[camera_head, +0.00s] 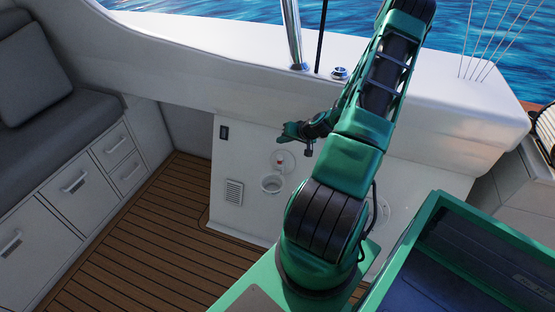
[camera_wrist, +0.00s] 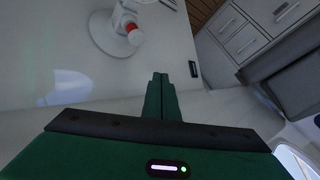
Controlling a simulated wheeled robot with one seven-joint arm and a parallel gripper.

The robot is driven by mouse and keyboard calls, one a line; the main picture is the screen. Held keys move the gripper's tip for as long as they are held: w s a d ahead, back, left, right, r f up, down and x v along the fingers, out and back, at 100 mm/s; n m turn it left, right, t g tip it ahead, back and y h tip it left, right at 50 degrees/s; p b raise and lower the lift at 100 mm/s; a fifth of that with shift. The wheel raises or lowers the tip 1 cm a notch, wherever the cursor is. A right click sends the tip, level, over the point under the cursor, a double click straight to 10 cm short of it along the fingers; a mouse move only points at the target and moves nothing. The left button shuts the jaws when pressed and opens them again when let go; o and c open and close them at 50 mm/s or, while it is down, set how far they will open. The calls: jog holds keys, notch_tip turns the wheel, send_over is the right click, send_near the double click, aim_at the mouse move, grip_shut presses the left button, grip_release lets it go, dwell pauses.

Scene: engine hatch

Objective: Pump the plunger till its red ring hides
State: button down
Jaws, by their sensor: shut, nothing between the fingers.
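The plunger shows in the head view (camera_head: 281,161) as a small knob with red on it, on a round base on the white panel. In the wrist view the plunger (camera_wrist: 122,22) is a white shaft on a white round flange, with its red ring (camera_wrist: 136,37) in plain sight. My gripper (camera_wrist: 160,78) has its two green fingers together with nothing between them. It is apart from the plunger, which lies up and to the left of the fingertips in the wrist view. In the head view my gripper is small and partly hard to make out, above and right of the plunger.
A vent grille (camera_head: 234,192) and a black switch (camera_head: 224,132) are on the same panel. Grey-cushioned seating with drawers (camera_head: 87,182) stands left. The wooden floor (camera_head: 150,230) is clear.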

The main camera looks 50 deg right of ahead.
aim_at(278, 156)
jog(key=shift+f, duration=3.15)
jog(key=shift+f, duration=0.1)
jog(key=shift+w+f, duration=0.1)
jog(key=shift+f, duration=0.2)
jog(key=shift+f, duration=1)
dwell(0.9)
jog(key=shift+r, duration=1.4)
jog(key=shift+r, duration=0.15)
jog(key=shift+r, duration=2.4)
